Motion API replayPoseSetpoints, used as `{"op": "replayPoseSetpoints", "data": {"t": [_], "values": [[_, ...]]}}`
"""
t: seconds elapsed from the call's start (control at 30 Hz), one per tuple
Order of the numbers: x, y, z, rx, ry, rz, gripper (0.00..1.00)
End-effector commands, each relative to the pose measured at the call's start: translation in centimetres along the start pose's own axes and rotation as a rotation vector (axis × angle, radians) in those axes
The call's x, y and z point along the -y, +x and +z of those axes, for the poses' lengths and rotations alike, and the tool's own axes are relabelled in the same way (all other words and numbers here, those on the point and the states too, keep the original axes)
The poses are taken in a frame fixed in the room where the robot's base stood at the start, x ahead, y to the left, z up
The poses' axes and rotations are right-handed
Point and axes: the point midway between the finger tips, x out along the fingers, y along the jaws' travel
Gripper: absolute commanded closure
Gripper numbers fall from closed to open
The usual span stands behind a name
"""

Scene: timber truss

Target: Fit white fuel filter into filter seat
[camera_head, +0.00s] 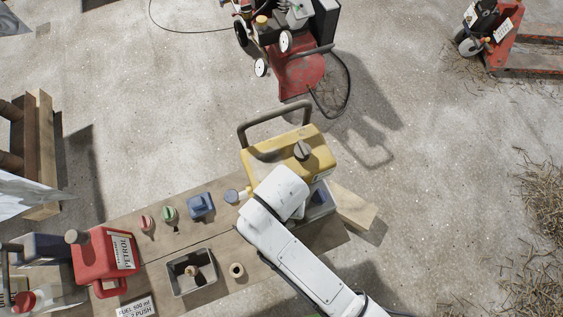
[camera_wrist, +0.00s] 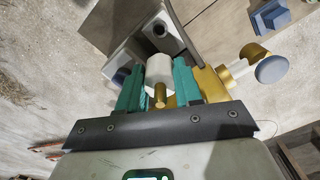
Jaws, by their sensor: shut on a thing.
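In the wrist view my gripper (camera_wrist: 160,90) has its teal fingers shut on the white fuel filter (camera_wrist: 158,68), a small white cylinder with a brass stub (camera_wrist: 160,96) pointing toward the camera. Beyond the filter is a pale part with a dark round opening (camera_wrist: 160,28), close to the filter or touching it; I cannot tell which, nor whether it is the filter seat. In the head view my white arm reaches over the yellow machine (camera_head: 262,155) and hides the gripper and filter.
A brass fitting with a blue-grey cap (camera_wrist: 270,68) sticks out right of the fingers. On the bench (camera_head: 145,235) are a red petrol can (camera_head: 90,262), a grey tray (camera_head: 180,285), a blue block (camera_head: 201,205) and small red and green pieces.

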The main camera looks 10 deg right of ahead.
Motion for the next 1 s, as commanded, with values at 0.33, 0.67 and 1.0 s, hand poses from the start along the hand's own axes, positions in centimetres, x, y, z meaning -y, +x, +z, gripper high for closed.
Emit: {"op": "replayPoseSetpoints", "data": {"t": [0.33, 0.67, 1.0], "values": [[0.0, 0.7, 0.1, 0.002, 0.0, 0.001, 1.0], [-0.1, 3.6, 0.1, 0.002, 0.0, 0.002, 1.0], [0.0, 6.7, 0.1, 0.001, 0.0, 0.0, 1.0]]}}
